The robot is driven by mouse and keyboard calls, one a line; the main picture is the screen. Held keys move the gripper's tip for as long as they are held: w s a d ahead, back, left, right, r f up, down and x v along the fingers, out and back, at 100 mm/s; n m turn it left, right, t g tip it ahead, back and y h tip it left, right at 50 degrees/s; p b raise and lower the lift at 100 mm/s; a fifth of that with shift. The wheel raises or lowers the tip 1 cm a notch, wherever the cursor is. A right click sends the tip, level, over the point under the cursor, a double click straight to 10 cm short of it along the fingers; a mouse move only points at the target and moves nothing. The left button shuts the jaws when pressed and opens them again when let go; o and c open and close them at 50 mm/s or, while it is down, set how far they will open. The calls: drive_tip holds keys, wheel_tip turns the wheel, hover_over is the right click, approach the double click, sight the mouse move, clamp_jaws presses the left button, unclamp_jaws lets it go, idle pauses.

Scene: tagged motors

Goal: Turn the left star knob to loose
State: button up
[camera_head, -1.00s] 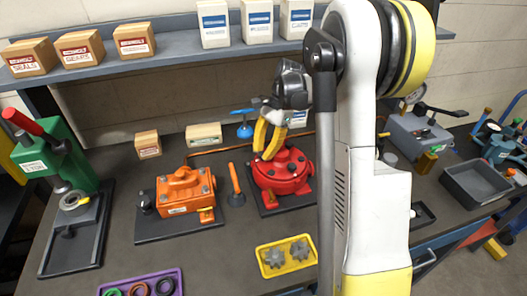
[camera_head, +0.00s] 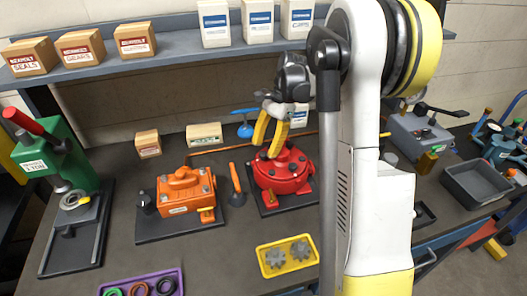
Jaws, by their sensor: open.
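A small dark knob (camera_head: 144,198) stands at the left end of the orange motor (camera_head: 186,191); its lobes are too small to make out, so I cannot tell if it is the left star knob. A red round motor (camera_head: 283,174) with bolts on top sits right of the orange one. My gripper (camera_head: 266,150) points down with yellow fingers apart, empty, above and in front of the red motor's top. The fingers hide part of the red motor, and I cannot tell whether they touch it. Any knob behind my fingers or arm is hidden.
A blue-handled part (camera_head: 245,130) and a loose orange-handled tool (camera_head: 237,186) are near the red motor. A yellow tray (camera_head: 265,268) with gears and a purple tray (camera_head: 175,273) with rings lie in front. A green press (camera_head: 62,155) stands left. A shelf (camera_head: 170,47) runs above.

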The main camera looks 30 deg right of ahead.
drive_tip(key=v, duration=1)
